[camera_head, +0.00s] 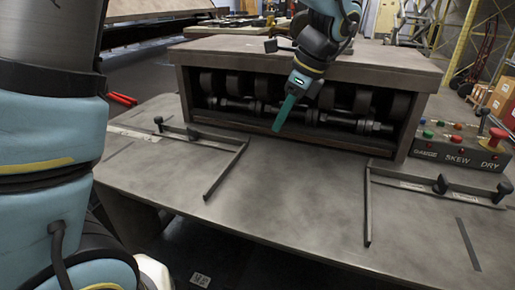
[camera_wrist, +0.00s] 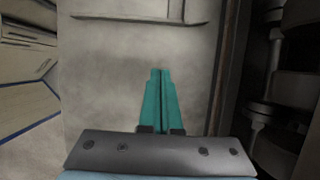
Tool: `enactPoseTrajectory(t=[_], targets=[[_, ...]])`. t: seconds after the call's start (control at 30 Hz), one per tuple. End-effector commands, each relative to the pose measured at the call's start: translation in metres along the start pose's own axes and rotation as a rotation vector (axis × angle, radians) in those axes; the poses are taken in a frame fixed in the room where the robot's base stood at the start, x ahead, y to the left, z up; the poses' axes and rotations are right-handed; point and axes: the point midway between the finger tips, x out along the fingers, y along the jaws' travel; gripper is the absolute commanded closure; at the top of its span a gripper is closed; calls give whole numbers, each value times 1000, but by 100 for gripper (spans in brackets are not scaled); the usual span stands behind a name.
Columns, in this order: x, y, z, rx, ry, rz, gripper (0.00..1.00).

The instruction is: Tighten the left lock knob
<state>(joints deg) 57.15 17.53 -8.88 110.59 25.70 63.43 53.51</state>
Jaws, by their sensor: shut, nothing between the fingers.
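Two small black knobs stand on the left guide (camera_head: 228,171), an L-shaped metal fence on the table: one near its far left end (camera_head: 158,121), another (camera_head: 192,134) closer to its corner. I cannot tell how tight either is. My gripper (camera_head: 280,125), with teal fingers, is shut and empty. It hangs in front of the roller opening, to the right of the left guide and apart from both knobs. In the wrist view the shut fingers (camera_wrist: 160,98) are over bare table, with a metal bar (camera_wrist: 140,18) ahead at the top. No knob shows there.
The roller housing (camera_head: 400,75) with its rollers (camera_head: 325,98) stands behind my gripper. A right guide (camera_head: 368,205) with two black knobs lies at right. A control box (camera_head: 455,145) with coloured buttons sits at far right. The table (camera_head: 290,200) between the guides is clear.

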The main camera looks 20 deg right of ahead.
Motion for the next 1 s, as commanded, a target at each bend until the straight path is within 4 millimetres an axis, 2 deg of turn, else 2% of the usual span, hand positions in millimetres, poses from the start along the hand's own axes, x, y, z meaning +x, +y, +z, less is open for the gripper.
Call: enactPoseTrajectory(t=[0.17,0.53,0.6,0.7,1.0], targets=[[26,2,1,0,-1,6,100],[99,2,2,-3,0,6,100],[100,1,17,-8,2,3,100],[105,2,27,-6,2,4,100],[111,1,38,-5,3,2,100]])
